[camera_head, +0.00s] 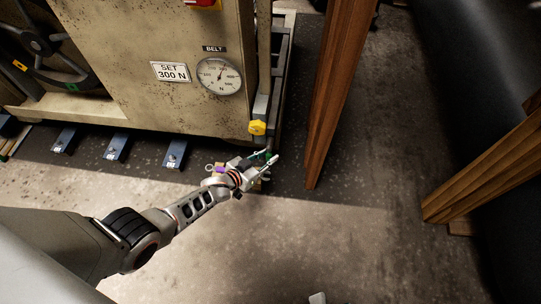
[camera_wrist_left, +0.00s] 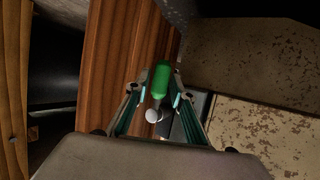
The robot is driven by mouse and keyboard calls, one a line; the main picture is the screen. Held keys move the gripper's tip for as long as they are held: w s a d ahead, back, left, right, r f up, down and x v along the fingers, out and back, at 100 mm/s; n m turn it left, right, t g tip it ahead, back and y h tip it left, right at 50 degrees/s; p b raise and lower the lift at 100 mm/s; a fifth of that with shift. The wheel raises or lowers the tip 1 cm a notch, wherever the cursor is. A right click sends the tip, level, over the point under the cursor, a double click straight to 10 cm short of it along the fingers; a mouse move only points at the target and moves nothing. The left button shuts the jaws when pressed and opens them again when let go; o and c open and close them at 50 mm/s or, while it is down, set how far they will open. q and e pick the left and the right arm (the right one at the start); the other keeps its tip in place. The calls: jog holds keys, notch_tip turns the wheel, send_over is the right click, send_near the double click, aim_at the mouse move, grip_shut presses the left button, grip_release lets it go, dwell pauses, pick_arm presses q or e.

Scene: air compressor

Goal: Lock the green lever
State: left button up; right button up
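The green lever (camera_wrist_left: 161,78) shows in the left wrist view as a rounded green handle above a pale round end and a dark metal part. My left gripper (camera_wrist_left: 157,95) is open, with one finger on each side of the lever's line. Gaps show between the handle and both fingers, so I see no clear contact. In the head view my left gripper (camera_head: 272,157) is low by the compressor's front right corner, below a yellow knob (camera_head: 257,128). There the lever is mostly hidden by the fingers.
The beige compressor housing (camera_head: 130,65) with a belt gauge (camera_head: 219,77) stands behind and left of the gripper. A wooden post (camera_head: 338,90) rises close on the right, and another wooden beam (camera_head: 490,165) is farther right. Floor (camera_head: 340,240) in front is mostly clear.

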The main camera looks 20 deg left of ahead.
pick_arm(q)
jog(key=shift+w+d, duration=0.15)
jog(key=shift+w, duration=0.3)
pick_arm(e)
jog(key=shift+a+r+m, duration=0.1)
jog(key=shift+a+m, duration=0.05)
jog(key=shift+m, duration=0.25)
pick_arm(q)
grip_shut()
